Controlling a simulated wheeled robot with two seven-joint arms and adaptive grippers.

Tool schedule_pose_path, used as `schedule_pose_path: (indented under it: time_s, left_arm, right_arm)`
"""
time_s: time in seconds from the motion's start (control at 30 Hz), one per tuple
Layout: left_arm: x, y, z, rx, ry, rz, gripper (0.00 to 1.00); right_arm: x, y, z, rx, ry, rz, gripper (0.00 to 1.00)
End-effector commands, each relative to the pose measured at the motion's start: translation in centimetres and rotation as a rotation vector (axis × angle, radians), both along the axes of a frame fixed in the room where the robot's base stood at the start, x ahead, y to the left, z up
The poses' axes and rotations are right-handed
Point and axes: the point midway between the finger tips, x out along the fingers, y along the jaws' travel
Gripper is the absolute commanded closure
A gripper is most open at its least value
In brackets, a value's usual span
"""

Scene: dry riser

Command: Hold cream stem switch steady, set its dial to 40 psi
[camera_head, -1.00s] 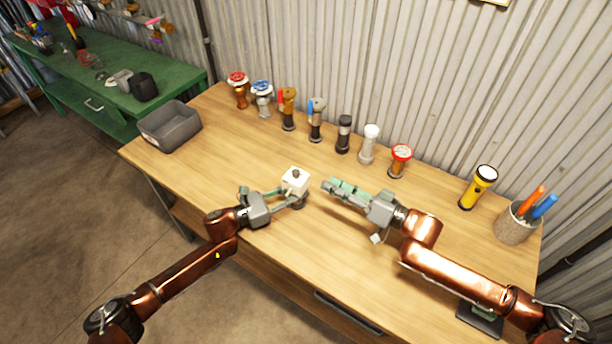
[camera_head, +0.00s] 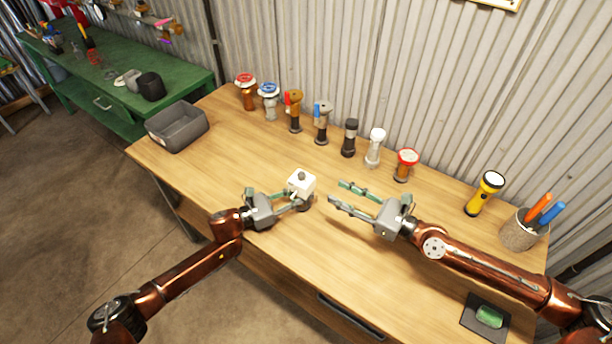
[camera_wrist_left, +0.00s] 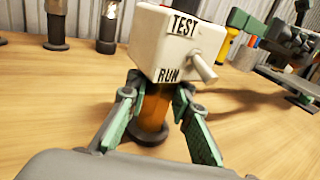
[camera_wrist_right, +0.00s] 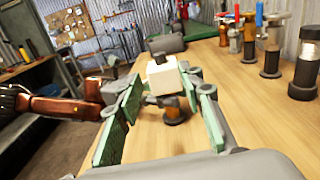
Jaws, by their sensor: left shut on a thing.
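The cream stem switch (camera_head: 304,187) stands upright on the bench, a pale box on a short stem with a dark round base. A grey knob (camera_head: 301,175) sits on top; its setting is too small to read. My left gripper (camera_head: 296,199) is shut on the amber stem (camera_wrist_left: 155,103) below the box. The left wrist view shows TEST and RUN labels and a small lever (camera_wrist_left: 203,68) sticking out to the right. My right gripper (camera_head: 337,191) is open and empty, to the right of the switch, fingers pointing at it and apart from it.
Behind stands a row of valves and fittings, including a red-topped one (camera_head: 406,165) and a white-topped one (camera_head: 375,147). A grey bin (camera_head: 178,127) is at the left. A yellow flashlight (camera_head: 484,194) and a pen cup (camera_head: 520,232) are at the right. The front middle is clear.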

Motion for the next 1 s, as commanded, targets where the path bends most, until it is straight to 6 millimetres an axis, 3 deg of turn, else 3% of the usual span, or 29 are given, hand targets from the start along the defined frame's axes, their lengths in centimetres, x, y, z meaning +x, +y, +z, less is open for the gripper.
schedule_pose_path:
  time_s: [0.37,1.0]
  left_arm:
    - [0.0,0.0,0.0,0.000,0.000,0.000,1.00]
    - [0.0,0.0,0.0,0.000,0.000,0.000,1.00]
  right_arm:
    - [1.4,2.3,0.2,0.024,0.031,0.003,0.65]
    - [6.5,9.5,0.1,0.022,0.031,0.000,0.65]
